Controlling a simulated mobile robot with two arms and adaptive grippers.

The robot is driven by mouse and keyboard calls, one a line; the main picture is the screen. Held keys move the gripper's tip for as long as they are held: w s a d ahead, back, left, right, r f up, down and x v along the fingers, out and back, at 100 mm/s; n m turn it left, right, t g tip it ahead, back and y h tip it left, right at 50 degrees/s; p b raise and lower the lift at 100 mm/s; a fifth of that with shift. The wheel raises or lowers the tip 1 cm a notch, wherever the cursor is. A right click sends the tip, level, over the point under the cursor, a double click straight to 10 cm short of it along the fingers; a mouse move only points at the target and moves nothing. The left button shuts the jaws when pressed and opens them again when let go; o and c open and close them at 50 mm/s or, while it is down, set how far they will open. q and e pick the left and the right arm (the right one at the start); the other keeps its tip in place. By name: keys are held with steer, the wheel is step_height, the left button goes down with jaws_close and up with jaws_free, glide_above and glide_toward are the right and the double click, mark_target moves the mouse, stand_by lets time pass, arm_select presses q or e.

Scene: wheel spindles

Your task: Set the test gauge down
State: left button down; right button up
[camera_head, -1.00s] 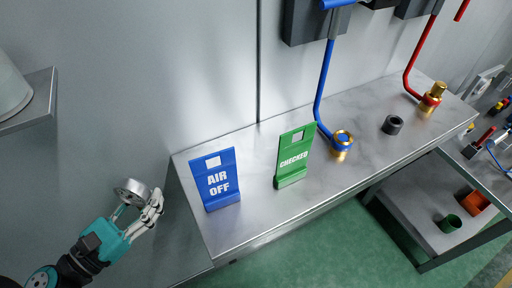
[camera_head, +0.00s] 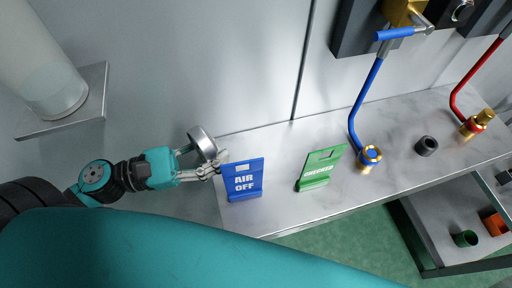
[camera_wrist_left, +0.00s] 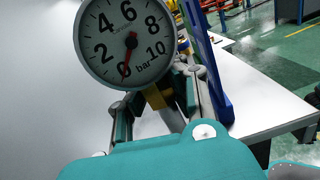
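The test gauge (camera_head: 202,142) is round with a metal case, held at the left end of the bench by my left gripper (camera_head: 208,166). In the left wrist view the gauge (camera_wrist_left: 125,40) shows a white dial marked in bar, its red needle pointing near 0. My left gripper (camera_wrist_left: 160,95) is shut on the gauge's brass stem (camera_wrist_left: 157,97). The steel bench top (camera_head: 300,218) lies to the right of and below the gauge. The gauge appears raised; its exact height above the bench is unclear. My right gripper is not seen.
A blue AIR OFF sign (camera_head: 243,178) stands close to the right of my left gripper. A green CHECKED sign (camera_head: 320,168), a blue hose with brass fitting (camera_head: 369,158), a dark ring (camera_head: 426,145) and a red hose (camera_head: 465,90) follow rightwards. Clear bench lies between them.

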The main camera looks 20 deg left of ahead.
arm_select(q)
steer(key=p+x, duration=0.1)
steer(key=x, duration=0.2)
steer(key=p+x, duration=0.2)
steer(key=x, duration=0.1)
steer(key=shift+d+r, duration=0.15)
steer(key=shift+r, duration=0.1)
steer(key=shift+w+d+f, duration=0.1)
steer(key=shift+w+d, duration=0.15)
steer(key=shift+d, duration=0.05)
steer(key=shift+w+d+f, duration=0.1)
steer(key=shift+d+f, duration=0.05)
steer(key=shift+f, duration=0.05)
step_height(320, 180, down, 3)
steer(key=shift+f+p, duration=0.1)
steer(key=shift+p, duration=0.35)
steer(key=shift+f, duration=0.1)
steer(key=shift+f, duration=0.1)
steer(key=shift+f+b, duration=0.15)
steer(key=shift+b, duration=0.15)
steer(key=c, duration=1.3)
jaws_free()
steer(key=shift+c, duration=0.2)
